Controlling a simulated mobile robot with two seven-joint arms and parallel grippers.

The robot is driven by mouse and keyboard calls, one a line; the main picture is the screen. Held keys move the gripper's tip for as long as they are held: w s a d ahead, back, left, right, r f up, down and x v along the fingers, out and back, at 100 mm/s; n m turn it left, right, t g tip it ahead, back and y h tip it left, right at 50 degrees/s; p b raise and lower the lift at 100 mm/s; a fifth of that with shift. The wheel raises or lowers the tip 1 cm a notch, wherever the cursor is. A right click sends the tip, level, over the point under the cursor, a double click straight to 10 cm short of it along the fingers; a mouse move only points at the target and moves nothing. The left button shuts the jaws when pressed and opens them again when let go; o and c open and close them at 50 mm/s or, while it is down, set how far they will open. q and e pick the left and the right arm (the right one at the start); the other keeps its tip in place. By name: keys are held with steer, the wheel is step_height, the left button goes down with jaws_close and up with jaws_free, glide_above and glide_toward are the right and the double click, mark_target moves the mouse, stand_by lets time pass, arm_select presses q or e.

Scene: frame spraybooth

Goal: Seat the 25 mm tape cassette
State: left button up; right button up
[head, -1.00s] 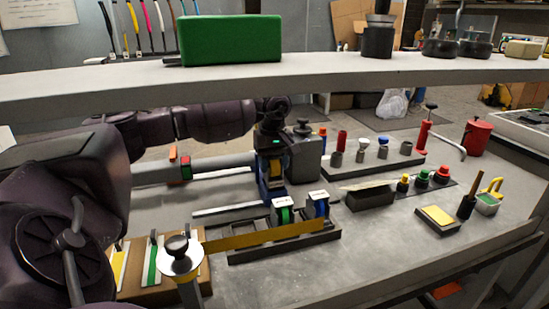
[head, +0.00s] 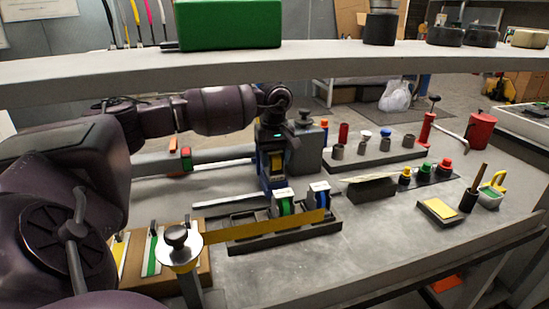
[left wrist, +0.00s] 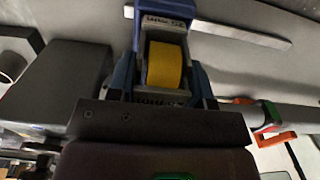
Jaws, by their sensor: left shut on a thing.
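My left gripper (head: 274,168) points down over the bench, left of the middle. It is shut on a cassette with yellow tape (head: 279,158). In the left wrist view the cassette (left wrist: 165,65) sits between blue fingers, with a pale label whose end seems to read 25. A blue part (left wrist: 165,8) lies just past the cassette there; I cannot tell whether they touch. A green-tape cassette (head: 283,203) and a blue-tape cassette (head: 318,196) stand in a dark tray (head: 285,241) in front of the gripper. My right gripper is not in view.
A grey block (head: 305,150) stands close right of the gripper. A grey bar (head: 215,160) with a red-and-green end piece lies left.

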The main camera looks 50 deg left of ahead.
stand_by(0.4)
arm_select(q)
steer(key=shift+f, duration=0.2)
stand_by(0.5)
steer(key=shift+f, duration=0.2)
steer(key=shift+f+b, duration=0.2)
steer(key=shift+b, duration=0.15)
stand_by(0.7)
steer(key=shift+f, duration=0.2)
steer(key=o, duration=1.1)
steer(key=shift+c, duration=0.2)
